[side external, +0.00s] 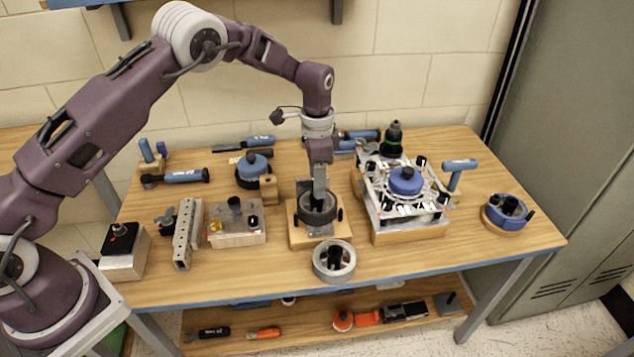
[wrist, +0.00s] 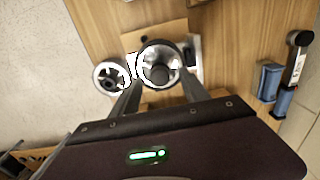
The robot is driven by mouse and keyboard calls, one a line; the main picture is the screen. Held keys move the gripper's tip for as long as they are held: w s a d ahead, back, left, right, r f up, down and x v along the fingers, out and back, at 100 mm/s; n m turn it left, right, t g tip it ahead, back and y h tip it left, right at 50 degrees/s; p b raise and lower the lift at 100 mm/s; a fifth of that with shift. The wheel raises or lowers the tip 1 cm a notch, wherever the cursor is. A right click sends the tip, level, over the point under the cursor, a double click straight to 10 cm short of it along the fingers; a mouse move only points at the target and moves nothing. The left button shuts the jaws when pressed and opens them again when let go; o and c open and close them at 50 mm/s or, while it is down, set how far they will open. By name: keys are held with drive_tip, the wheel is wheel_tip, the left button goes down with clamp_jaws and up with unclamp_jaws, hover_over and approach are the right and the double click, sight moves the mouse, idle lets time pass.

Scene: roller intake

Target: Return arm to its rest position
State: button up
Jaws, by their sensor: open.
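My gripper (side external: 318,190) points straight down at the middle of the table, directly over a dark round roller (side external: 318,212) on a wooden base (side external: 300,238). In the wrist view, my gripper (wrist: 160,88) is open, with its two fingers apart on either side of the roller (wrist: 160,76). From these views I cannot tell whether the fingers touch it. A grey ring-shaped part (side external: 334,262) with a dark centre lies just in front of the base, and it also shows in the wrist view (wrist: 110,78).
To the right stands a metal-plated fixture (side external: 405,215) with a blue knob, then a blue round part (side external: 508,213). Tools lie at the back. The front right is clear.

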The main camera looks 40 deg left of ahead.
drive_tip(key=s+a+r+n+t, duration=0.15)
drive_tip(key=s+r, duration=0.35)
drive_tip(key=r, duration=0.7)
drive_tip(key=s+a+r+n+t, duration=0.1)
drive_tip(key=s+r+n, duration=0.1)
drive_tip(key=s+r, duration=0.65)
drive_tip(key=s+r+n+t, duration=0.1)
drive_tip(key=s+r+n, duration=0.2)
drive_tip(key=s+r, duration=0.55)
drive_tip(key=s+a+f+n+t, duration=0.1)
drive_tip(key=s+f+n+t, duration=0.1)
drive_tip(key=s, duration=1.2)
drive_tip(key=shift+s+a+f, duration=0.2)
drive_tip(key=shift+s+f, duration=0.1)
drive_tip(key=shift+f, duration=0.5)
drive_tip(key=shift+n, duration=0.25)
